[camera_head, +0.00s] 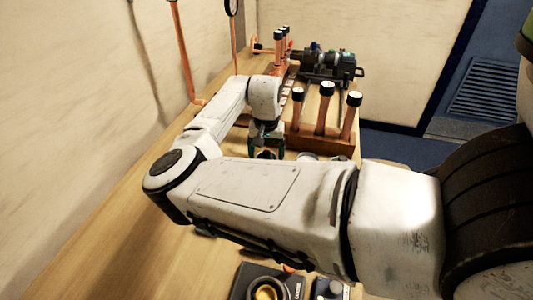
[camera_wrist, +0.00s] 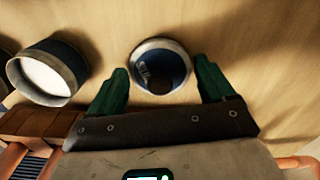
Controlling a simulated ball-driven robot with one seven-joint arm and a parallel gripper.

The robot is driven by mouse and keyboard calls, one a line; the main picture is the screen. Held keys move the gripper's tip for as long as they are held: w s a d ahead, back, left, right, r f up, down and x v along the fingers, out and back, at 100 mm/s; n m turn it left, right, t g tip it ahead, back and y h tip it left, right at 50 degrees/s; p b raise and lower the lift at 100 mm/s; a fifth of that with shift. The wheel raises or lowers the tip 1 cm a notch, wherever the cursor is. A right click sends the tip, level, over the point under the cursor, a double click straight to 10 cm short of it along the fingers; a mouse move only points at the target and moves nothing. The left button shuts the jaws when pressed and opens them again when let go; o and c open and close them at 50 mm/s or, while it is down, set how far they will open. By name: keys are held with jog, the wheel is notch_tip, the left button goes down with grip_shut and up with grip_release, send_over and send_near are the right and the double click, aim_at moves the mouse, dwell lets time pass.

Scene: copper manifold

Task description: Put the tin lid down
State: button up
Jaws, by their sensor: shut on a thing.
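My gripper (camera_head: 266,147) is low over the wooden bench, beyond my forearm. In the wrist view its two green fingers (camera_wrist: 162,82) stand on either side of the tin lid (camera_wrist: 163,68), a round dark blue piece with a pale metal rim. The gripper is shut on the lid. Bare wood shows around the lid; I cannot tell whether it touches the bench. An open round tin (camera_wrist: 70,62) with a dark blue side and a whitish inside stands to the left, apart from the lid. In the head view my arm hides most of this area.
A wooden rack (camera_head: 330,146) with upright copper pipes (camera_head: 325,115) stands close beside the gripper. Dark machinery (camera_head: 325,64) is at the bench's far end. A dark box with a yellow-centred ring (camera_head: 266,290) lies near. Bare bench (camera_head: 130,225) is at left.

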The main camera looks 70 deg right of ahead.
aim_at(266, 152)
jog(key=shift+f, duration=0.4)
jog(key=o, duration=0.9)
jog(key=shift+f, duration=0.1)
notch_tip(266, 152, up, 12)
jog(key=shift+r+b, duration=0.15)
jog(key=shift+b, duration=0.6)
